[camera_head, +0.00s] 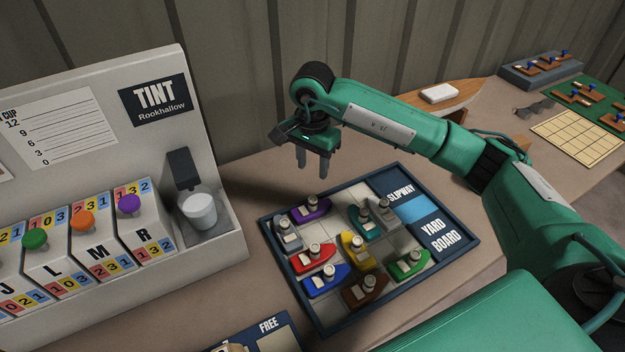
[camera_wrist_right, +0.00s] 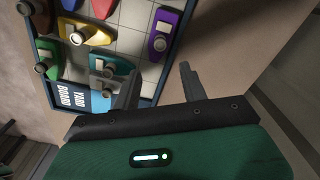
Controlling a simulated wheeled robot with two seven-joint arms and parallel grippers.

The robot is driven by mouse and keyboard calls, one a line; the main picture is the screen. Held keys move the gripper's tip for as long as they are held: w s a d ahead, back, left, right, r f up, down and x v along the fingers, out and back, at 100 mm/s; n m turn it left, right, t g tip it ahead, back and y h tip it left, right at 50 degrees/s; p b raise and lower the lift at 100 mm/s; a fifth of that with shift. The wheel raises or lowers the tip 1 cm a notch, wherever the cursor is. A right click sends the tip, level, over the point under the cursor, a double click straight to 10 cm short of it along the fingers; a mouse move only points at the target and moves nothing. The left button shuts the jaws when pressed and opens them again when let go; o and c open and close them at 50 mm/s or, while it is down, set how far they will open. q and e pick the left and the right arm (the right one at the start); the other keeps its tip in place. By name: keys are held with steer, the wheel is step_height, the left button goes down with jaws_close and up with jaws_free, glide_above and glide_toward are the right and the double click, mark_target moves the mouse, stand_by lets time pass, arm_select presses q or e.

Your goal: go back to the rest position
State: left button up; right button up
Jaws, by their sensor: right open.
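My right gripper (camera_head: 313,160) hangs above the far left corner of the yard board, with its fingers pointing down, open and empty. The two fingers also show in the right wrist view (camera_wrist_right: 158,85), apart, with nothing between them. The yard board (camera_head: 463,255) is a dark-framed tray with several coloured boat pieces, among them a purple boat (camera_head: 312,209), a red boat (camera_head: 312,259) and a yellow boat (camera_head: 357,252). In the right wrist view the purple boat (camera_wrist_right: 166,32) lies just beyond the fingers. My left gripper does not show.
The Tint machine (camera_head: 205,95) stands at the left with a white cup (camera_head: 198,211) in its bay. A corrugated wall (camera_head: 235,60) rises behind the table. A cream grid board (camera_head: 580,137) and a grey block (camera_head: 541,70) lie at the far right. A tray marked Free (camera_head: 262,335) is at the front.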

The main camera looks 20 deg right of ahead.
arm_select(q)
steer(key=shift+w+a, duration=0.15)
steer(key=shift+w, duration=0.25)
arm_select(e)
steer(key=shift+r, duration=0.5)
